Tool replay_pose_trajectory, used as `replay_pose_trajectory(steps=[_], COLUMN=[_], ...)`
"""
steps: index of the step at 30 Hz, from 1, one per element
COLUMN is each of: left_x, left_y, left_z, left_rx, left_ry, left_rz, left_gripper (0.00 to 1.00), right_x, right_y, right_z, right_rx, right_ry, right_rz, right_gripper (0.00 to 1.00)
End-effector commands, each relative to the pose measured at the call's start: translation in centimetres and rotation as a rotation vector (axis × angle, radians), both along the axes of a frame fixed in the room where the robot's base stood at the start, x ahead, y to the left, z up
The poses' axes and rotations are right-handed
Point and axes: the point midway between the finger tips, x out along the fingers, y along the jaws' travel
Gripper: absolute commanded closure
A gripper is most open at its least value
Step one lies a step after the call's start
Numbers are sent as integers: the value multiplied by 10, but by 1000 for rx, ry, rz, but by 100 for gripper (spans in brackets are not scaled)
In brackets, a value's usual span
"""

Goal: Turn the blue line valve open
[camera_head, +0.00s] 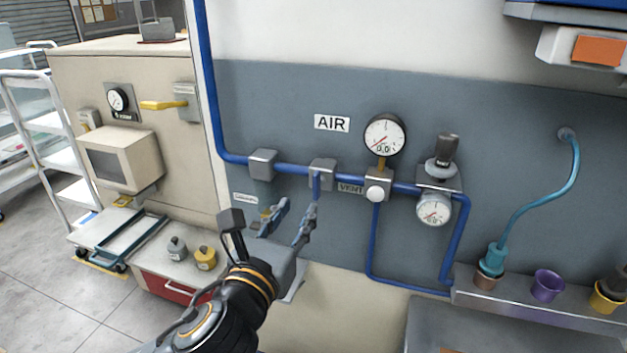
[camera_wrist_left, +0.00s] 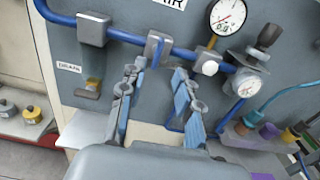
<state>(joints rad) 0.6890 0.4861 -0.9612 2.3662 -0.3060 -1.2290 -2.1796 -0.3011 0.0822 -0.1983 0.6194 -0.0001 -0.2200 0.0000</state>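A blue pipe (camera_head: 292,169) runs along the grey wall panel under the AIR sign (camera_head: 332,123). A grey valve block (camera_head: 322,171) sits on it, with a short blue lever (camera_head: 316,187) pointing down from its front. The block also shows in the left wrist view (camera_wrist_left: 158,46), straight ahead of the fingers. My left gripper (camera_head: 299,206) is open and empty, just below and in front of the block. In the left wrist view its two fingers (camera_wrist_left: 158,74) stand apart on either side of the area below the block; contact with the lever cannot be told. My right gripper is out of view.
Another grey block (camera_head: 262,164) is to the left on the pipe. To the right are a gauge (camera_head: 384,134), a white knob (camera_head: 375,194) and a regulator with a lower gauge (camera_head: 434,209). A shelf with coloured cups (camera_head: 548,285) stands at the lower right.

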Motion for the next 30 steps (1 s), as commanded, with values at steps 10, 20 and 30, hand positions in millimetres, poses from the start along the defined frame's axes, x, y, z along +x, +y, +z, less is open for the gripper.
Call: replay_pose_trajectory(steps=[10,20,30], left_x=[69,94,94], left_y=[-22,-30,-30], left_z=[2,1,0], left_rx=[-3,-4,-4], left_ry=[3,1,1], left_rz=[2,0,0], left_gripper=[67,67,87], right_x=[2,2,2], right_y=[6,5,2], right_z=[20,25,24], right_rx=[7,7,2], right_ry=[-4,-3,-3], right_rz=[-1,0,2], right_gripper=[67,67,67])
